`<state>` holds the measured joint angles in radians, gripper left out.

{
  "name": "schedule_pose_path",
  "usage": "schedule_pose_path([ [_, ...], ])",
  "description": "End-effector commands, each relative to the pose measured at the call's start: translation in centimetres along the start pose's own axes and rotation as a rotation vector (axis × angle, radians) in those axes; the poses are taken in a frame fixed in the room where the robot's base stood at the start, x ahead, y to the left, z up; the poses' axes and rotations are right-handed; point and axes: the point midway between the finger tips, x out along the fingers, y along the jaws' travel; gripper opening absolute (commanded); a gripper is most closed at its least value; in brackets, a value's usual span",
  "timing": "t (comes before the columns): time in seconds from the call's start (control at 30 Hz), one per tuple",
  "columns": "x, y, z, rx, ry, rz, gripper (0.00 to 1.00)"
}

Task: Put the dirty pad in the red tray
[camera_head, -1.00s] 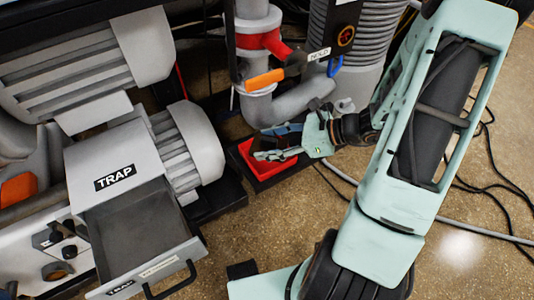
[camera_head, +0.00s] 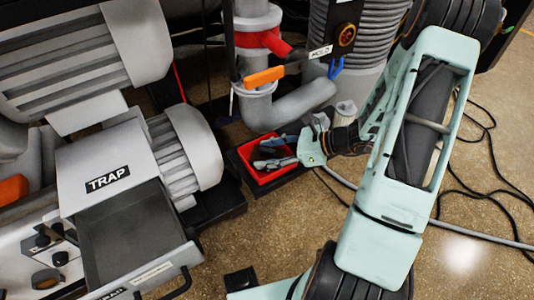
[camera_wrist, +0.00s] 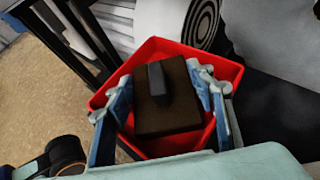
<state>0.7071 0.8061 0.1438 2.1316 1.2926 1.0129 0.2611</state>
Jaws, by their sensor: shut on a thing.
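The dirty pad (camera_wrist: 168,108) is a dark brown square block with a black raised handle on top, seen in the wrist view. My gripper (camera_wrist: 165,108) has its two blue-and-grey fingers on opposite sides of the pad and is shut on it. The pad is over or inside the red tray (camera_wrist: 218,68), whose walls show around it; I cannot tell whether it touches the tray's floor. In the head view my gripper (camera_head: 279,151) is at the red tray (camera_head: 262,180), and the pad is hard to make out there.
An open drawer (camera_head: 140,235) labelled TRAP sticks out at the lower left. Grey pipes (camera_head: 295,105) and an orange-handled lever (camera_head: 265,76) stand just behind the tray. A cable (camera_head: 480,235) lies on the floor at the right, where the floor is mostly clear.

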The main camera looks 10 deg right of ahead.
Motion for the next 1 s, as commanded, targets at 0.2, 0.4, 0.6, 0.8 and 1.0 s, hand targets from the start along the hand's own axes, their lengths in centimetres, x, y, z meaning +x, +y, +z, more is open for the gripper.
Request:
schedule_pose_path([
  [0.2, 0.1, 0.0, -0.2, 0.0, 0.0, 0.0, 0.65],
  [0.4, 0.1, 0.0, -0.2, 0.0, 0.0, 0.0, 0.68],
  [0.6, -0.4, 0.0, 0.2, 0.0, 0.001, -0.001, 0.68],
  [0.8, -4.1, -0.1, 0.3, 0.0, 0.002, -0.005, 0.68],
  [1.0, -8.4, -0.1, 0.3, 0.001, 0.002, -0.004, 0.68],
])
